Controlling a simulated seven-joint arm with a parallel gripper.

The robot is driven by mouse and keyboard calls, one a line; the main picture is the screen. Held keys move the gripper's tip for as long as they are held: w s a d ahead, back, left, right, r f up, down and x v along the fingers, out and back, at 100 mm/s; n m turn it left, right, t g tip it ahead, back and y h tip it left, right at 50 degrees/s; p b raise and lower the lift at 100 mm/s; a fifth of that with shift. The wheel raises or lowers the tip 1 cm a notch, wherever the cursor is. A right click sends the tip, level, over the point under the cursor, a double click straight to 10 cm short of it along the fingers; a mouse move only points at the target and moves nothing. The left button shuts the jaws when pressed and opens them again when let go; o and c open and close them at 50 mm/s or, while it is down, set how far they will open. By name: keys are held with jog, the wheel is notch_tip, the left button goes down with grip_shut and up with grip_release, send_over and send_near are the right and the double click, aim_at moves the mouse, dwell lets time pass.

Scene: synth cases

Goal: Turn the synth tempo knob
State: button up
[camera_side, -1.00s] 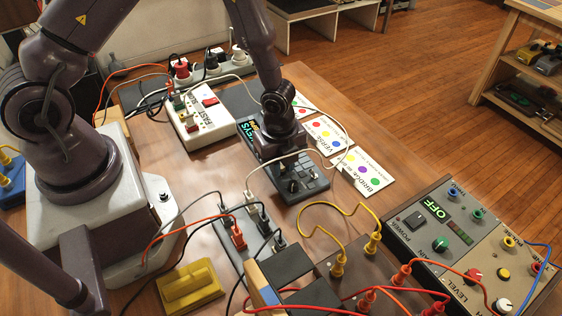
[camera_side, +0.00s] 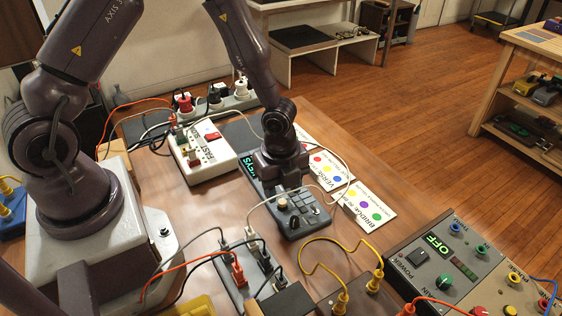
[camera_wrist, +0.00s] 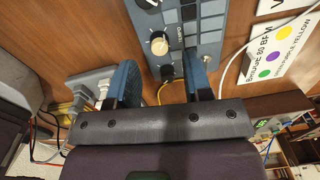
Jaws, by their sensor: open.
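The synth (camera_side: 318,196) is a dark grey-blue box with a lit display, pads and knobs, lying on the wooden table. Its cream knob (camera_wrist: 158,43) shows in the wrist view with small lettering beside it; it also shows in the side view (camera_side: 282,204). A dark knob (camera_side: 294,222) sits nearer the synth's front end. My gripper (camera_wrist: 161,78) is open, with its two blue fingers apart and nothing between them. In the side view my gripper (camera_side: 282,182) hangs low over the synth, just behind the cream knob, and hides the synth's middle. I cannot tell whether the fingertips touch the synth.
A white cable (camera_side: 262,208) loops close by the synth's near end. A power strip (camera_side: 236,268) with plugs stands in front, a white switch box (camera_side: 204,160) at left.

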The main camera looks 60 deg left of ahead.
aim_at(280, 202)
notch_tip(280, 202, up, 9)
jog(key=shift+s+r, duration=0.15)
jog(key=shift+r, duration=0.05)
dwell(0.3)
jog(key=s+a+r+n+t, duration=0.2)
jog(key=s+r+n, duration=0.4)
jog(key=r+n, duration=0.3)
jog(key=s+a+r+n+t, duration=0.2)
jog(key=s+r+n+t, duration=0.1)
jog(key=s+r+n, duration=0.4)
notch_tip(280, 202, up, 4)
jog(key=n, duration=0.3)
jog(key=shift+s+a+r, duration=0.15)
jog(key=shift+s+a, duration=0.05)
jog(key=shift+s, duration=0.1)
